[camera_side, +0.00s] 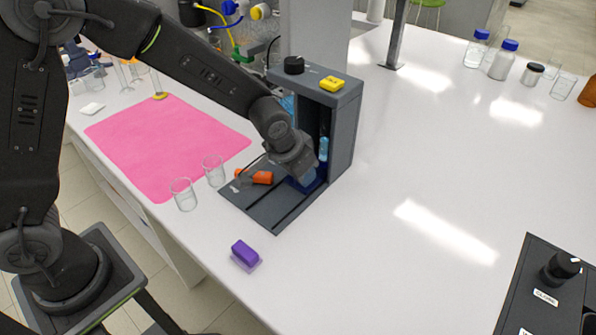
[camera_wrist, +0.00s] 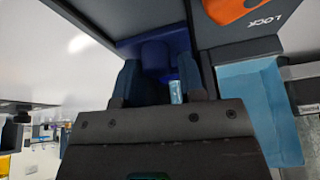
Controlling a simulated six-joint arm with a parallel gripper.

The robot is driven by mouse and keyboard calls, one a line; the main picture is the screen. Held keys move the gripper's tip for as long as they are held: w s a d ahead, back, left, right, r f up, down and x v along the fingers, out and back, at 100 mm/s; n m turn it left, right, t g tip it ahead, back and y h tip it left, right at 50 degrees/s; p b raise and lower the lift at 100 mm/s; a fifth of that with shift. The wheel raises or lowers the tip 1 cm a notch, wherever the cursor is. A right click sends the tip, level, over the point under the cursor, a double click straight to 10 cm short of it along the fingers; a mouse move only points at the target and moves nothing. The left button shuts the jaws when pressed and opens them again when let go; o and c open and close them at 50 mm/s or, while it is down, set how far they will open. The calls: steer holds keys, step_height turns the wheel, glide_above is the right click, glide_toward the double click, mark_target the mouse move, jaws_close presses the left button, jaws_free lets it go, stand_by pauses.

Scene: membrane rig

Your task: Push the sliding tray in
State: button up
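The rig is a dark grey housing (camera_side: 345,125) on a flat base with rails (camera_side: 270,212). The sliding tray (camera_side: 318,183) is dark blue and sits low at the housing's opening, mostly hidden by my gripper (camera_side: 303,176). In the wrist view the dark blue tray (camera_wrist: 130,46) has a raised block beyond and between my fingertips. My gripper (camera_wrist: 158,68) points at it with its fingers apart; I cannot tell whether they touch the block. An orange lock piece (camera_side: 262,177) lies on the base's left side; it also shows in the wrist view (camera_wrist: 228,8), beside the word LOCK.
Two glass beakers (camera_side: 183,194) (camera_side: 214,171) stand left of the base, by a pink mat (camera_side: 165,145). A purple block (camera_side: 244,253) lies in front.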

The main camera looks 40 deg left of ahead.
steer(key=shift+o, duration=1.2)
steer(key=shift+s, duration=0.1)
steer(key=v, duration=1.3)
steer(key=shift+r, duration=0.35)
steer(key=shift+s+a, duration=0.1)
steer(key=shift+s, duration=0.05)
steer(key=s+a+r+n, duration=0.1)
steer(key=s+a, duration=0.3)
steer(key=s, duration=0.5)
steer(key=s+a+r+t, duration=0.1)
steer(key=s+a+r, duration=0.2)
steer(key=s, duration=0.6)
steer(key=a, duration=0.2)
steer(key=shift+a+r+n, duration=0.25)
steer(key=shift+a+n, duration=0.05)
steer(key=shift+n, duration=0.1)
